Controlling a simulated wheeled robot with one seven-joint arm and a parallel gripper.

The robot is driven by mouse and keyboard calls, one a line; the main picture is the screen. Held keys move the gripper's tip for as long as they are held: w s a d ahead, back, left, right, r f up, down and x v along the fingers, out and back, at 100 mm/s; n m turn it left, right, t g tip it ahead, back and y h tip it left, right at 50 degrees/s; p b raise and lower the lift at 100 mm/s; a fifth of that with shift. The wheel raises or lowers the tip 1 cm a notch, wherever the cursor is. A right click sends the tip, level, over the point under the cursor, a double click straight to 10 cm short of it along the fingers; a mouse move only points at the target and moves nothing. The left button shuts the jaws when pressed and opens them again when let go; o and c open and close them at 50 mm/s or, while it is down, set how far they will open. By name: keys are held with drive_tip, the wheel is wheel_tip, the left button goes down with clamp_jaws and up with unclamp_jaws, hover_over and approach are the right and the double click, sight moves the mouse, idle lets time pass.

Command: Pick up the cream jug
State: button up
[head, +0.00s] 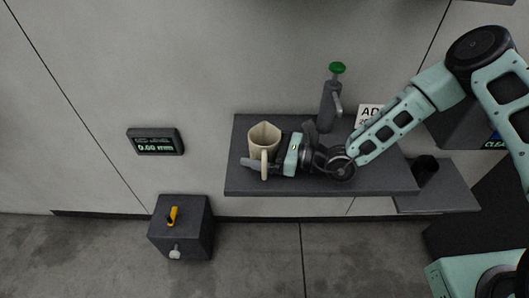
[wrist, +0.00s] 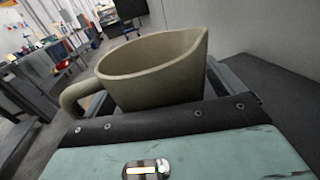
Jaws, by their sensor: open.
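The cream jug (head: 265,137) stands upright on a dark grey shelf (head: 376,183), near its left end. It has a pale handle on the side facing me and a spout at the rim. My gripper (head: 257,156) is open and comes in low from the right, with one finger in front of the jug by the handle. In the wrist view the jug (wrist: 155,72) sits just beyond the gripper's palm, between the fingers (wrist: 165,95), with its handle at the left. The jug's lower part is hidden there. I cannot tell whether the fingers touch it.
A grey dispenser with a green top (head: 331,100) stands at the back of the shelf, close behind my gripper. A white sign (head: 369,113) is to its right. A wall display (head: 155,141) and a dark box with a yellow handle (head: 181,228) are at left. The space above the jug is clear.

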drive_tip(key=c, duration=1.1)
